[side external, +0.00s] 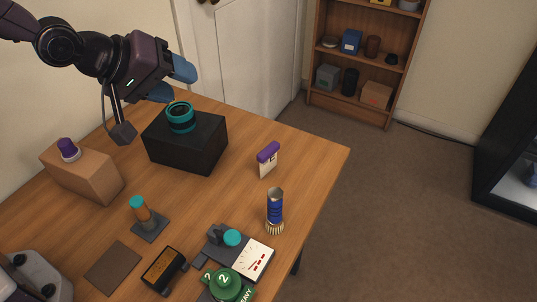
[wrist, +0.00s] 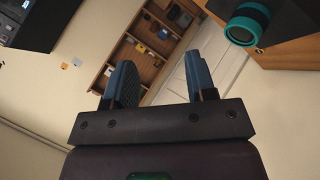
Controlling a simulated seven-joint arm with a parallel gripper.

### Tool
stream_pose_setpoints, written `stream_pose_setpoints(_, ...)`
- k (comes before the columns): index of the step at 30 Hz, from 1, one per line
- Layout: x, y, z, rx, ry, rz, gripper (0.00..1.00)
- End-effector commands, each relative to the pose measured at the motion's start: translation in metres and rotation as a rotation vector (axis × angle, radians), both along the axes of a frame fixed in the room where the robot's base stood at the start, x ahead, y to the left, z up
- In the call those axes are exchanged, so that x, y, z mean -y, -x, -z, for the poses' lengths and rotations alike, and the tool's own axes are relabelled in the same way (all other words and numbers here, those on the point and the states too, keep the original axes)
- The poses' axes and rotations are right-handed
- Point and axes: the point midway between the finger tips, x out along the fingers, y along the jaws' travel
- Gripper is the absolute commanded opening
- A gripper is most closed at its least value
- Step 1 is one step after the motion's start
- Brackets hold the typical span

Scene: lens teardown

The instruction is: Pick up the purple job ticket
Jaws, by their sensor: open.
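What looks like the purple job ticket (side external: 268,154) stands near the table's far right edge in the side view, a pale card with a purple block along its top. It is not visible in the wrist view. My gripper (side external: 172,82) is at the upper left, above and behind the black box, well apart from the ticket. Its two blue fingers are spread with nothing between them. They also show in the wrist view (wrist: 162,84), where they point toward the wall and shelf.
A black box (side external: 190,147) with a teal-ringed lens part (side external: 181,118) stands below my gripper. A tan block (side external: 82,175) carries a purple-topped piece (side external: 67,149). Bare wood lies between box and ticket.

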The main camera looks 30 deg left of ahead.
Motion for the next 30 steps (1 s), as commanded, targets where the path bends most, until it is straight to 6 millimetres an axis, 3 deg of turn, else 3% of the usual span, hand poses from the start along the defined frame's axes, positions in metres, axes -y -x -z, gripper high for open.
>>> stream_pose_setpoints(1,0.015,-0.01,0.018,-0.012,0.106,-0.029,0.51)
stream_pose_setpoints(6,0.06,-0.034,0.056,-0.036,0.508,-0.156,0.51)
stream_pose_setpoints(13,0.103,-0.05,0.096,-0.113,1.127,-0.398,0.51)
stream_pose_setpoints(17,0.11,-0.055,0.114,-0.152,1.491,-0.568,0.51)
stream_pose_setpoints(21,0.105,-0.057,0.13,-0.162,1.818,-0.735,0.51)
stream_pose_setpoints(25,0.098,-0.056,0.141,-0.151,2.013,-0.834,0.51)
stream_pose_setpoints(30,0.093,-0.054,0.152,-0.14,2.1,-0.877,0.51)
